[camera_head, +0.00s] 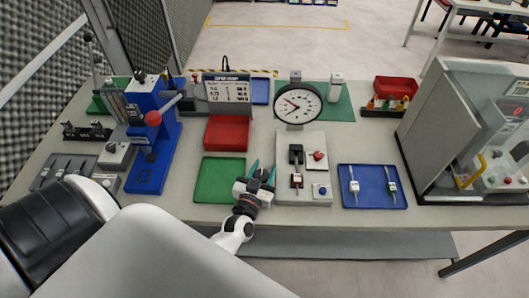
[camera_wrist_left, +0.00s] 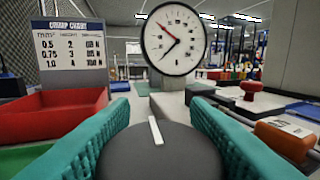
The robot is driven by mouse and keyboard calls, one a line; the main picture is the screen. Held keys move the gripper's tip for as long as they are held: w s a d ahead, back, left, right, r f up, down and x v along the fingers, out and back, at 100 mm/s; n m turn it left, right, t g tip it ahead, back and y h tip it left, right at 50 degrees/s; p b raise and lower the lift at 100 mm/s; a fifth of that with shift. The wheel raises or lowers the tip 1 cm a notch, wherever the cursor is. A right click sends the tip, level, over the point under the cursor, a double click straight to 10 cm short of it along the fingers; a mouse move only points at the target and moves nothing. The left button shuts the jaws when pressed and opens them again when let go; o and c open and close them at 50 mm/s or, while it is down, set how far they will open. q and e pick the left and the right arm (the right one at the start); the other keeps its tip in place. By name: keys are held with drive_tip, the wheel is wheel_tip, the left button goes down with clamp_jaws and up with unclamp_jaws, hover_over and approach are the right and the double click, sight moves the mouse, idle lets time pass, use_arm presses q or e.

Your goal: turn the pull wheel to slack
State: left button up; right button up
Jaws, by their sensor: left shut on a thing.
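The pull wheel (camera_wrist_left: 160,158) is a dark grey round knob with a white line mark on its top, low in the left wrist view. The mark points nearly straight away from me, tilted slightly left. My left gripper (camera_head: 262,172) is shut on the wheel, with a teal finger on each side. In the head view the gripper hides the wheel at the left side of the pull tester (camera_head: 315,155). The tester has a round dial gauge (camera_head: 298,103), which also shows in the left wrist view (camera_wrist_left: 174,39). My right gripper is not in view.
A green tray (camera_head: 212,180) lies left of the gripper, with a red tray (camera_head: 227,133) behind it. A blue hand press (camera_head: 150,150) stands farther left. A blue tray (camera_head: 373,199) with two tools lies right of the tester. A clear-fronted cabinet (camera_head: 450,130) stands far right.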

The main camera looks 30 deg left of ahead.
use_arm(q)
drive_tip(key=shift+n+y, duration=0.5)
drive_tip(key=shift+y, duration=0.2)
drive_tip(key=shift+a+p, duration=0.1)
drive_tip(key=shift+p, duration=0.2)
drive_tip(key=o, duration=1)
drive_tip(key=shift+c, duration=0.2)
drive_tip(key=shift+s, duration=0.1)
drive_tip(key=p+v, duration=0.3)
drive_tip(key=v, duration=0.9)
drive_tip(key=shift+r, duration=0.25)
drive_tip(key=shift+d, duration=0.2)
